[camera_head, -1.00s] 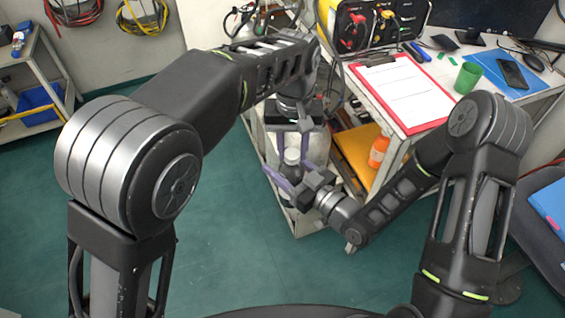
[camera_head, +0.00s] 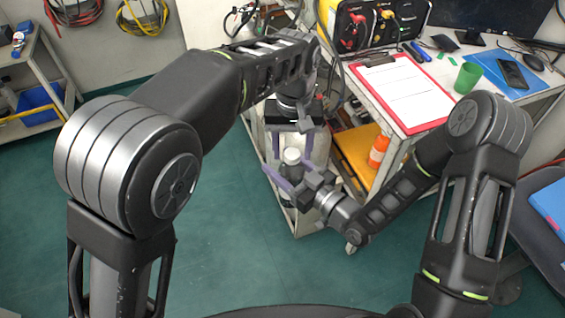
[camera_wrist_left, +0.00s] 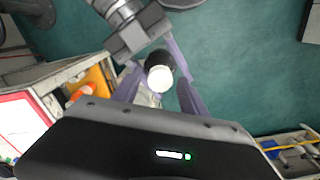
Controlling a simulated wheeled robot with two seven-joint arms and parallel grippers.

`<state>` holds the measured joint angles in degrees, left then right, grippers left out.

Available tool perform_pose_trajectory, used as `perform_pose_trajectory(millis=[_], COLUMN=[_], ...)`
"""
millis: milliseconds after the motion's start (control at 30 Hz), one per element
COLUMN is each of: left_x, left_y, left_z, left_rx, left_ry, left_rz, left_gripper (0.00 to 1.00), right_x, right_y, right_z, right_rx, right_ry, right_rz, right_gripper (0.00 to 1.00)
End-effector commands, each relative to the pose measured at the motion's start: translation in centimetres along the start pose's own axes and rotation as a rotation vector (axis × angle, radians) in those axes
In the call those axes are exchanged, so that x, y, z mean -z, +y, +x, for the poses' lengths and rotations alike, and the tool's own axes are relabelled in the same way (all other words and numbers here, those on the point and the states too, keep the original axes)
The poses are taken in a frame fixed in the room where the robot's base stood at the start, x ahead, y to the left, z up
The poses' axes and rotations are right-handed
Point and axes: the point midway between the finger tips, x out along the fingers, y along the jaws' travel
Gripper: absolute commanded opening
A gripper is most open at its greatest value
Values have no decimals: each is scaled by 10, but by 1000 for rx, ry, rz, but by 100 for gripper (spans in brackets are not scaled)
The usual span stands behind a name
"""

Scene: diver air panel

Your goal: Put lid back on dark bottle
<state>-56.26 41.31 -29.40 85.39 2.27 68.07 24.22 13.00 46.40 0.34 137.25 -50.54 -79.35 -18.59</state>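The dark bottle (camera_wrist_left: 157,58) is upright between the fingers of my right gripper (camera_head: 294,178), which appears shut on it. A white round lid (camera_head: 292,155) sits at the bottle's top; it also shows in the left wrist view (camera_wrist_left: 160,78). Whether it is fully seated cannot be told. My left gripper (camera_head: 292,143) points down from above. Its two purple-grey fingers stand on either side of the lid, with visible gaps to it in the left wrist view, so it looks open. The bottle's lower part is mostly hidden in the head view.
A cart with a red clipboard (camera_head: 398,92), a green cup (camera_head: 468,78) and an orange bottle (camera_head: 378,152) on its lower shelf stands close behind my right arm. A shelf (camera_head: 38,92) stands at far left. Green floor lies open at left.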

Motion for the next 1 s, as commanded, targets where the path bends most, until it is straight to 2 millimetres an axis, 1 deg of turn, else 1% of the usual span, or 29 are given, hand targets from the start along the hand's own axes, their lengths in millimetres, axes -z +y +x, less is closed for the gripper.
perform_pose_trajectory(millis=[300, 433, 567, 800, 900, 1000], left_x=[0, 0, 1, 1, 1, 1], left_y=[0, 0, 0, 0, 0, 0], left_z=[-1, -7, -22, -59, -69, -74], left_rx=[0, -1, -3, -2, -1, -1], left_ry=[0, 1, 2, 2, 0, 0], left_rz=[0, 0, 1, -1, -1, -1], left_gripper=[57, 57, 57, 57, 57, 57], right_x=[1, 1, 1, 1, 1, 1], right_y=[0, 0, 0, 0, 0, 0], right_z=[0, 0, 0, 0, 0, 0], right_rx=[0, 0, 0, 0, 0, 0], right_ry=[3, 3, 3, 3, 3, 3], right_rz=[-1, -1, -1, -1, -1, -1], right_gripper=[0, 0, 0, 0, 0, 0])
